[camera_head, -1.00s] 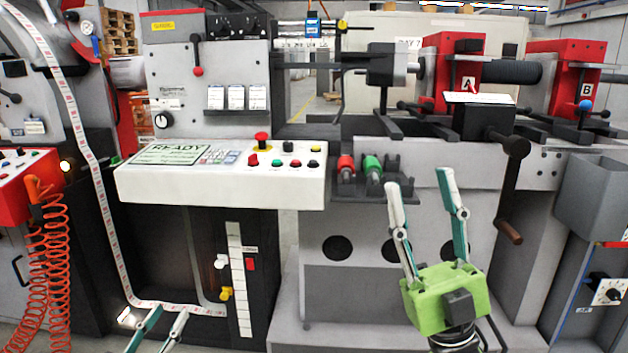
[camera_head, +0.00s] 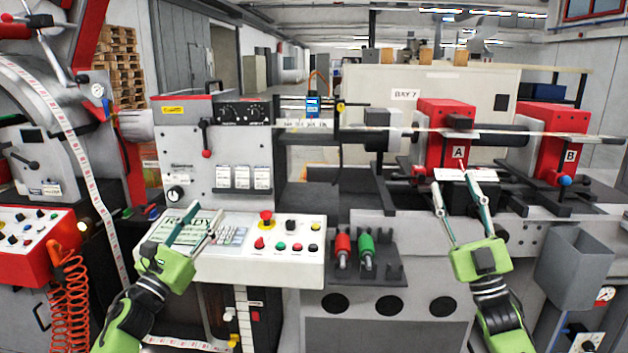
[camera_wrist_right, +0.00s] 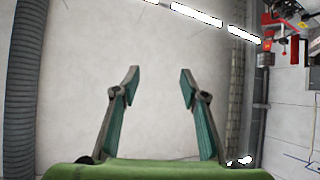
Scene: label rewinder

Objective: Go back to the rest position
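My left gripper (camera_head: 194,229) is raised in front of the control panel (camera_head: 275,262) and covers part of its READY display. Its fingers look spread with nothing between them. My right gripper (camera_head: 459,193) points up in front of the machine, below the red block marked A (camera_head: 441,125). In the right wrist view the right gripper (camera_wrist_right: 157,85) has its two fingers wide apart, with nothing between them and only a pale surface beyond.
A red and a green handled tool (camera_head: 366,250) stand in a dark rack between my arms. A grey bin (camera_head: 577,265) is at the right. A red coiled hose (camera_head: 68,300) hangs at the left. A red emergency button (camera_head: 266,217) is close to my left gripper.

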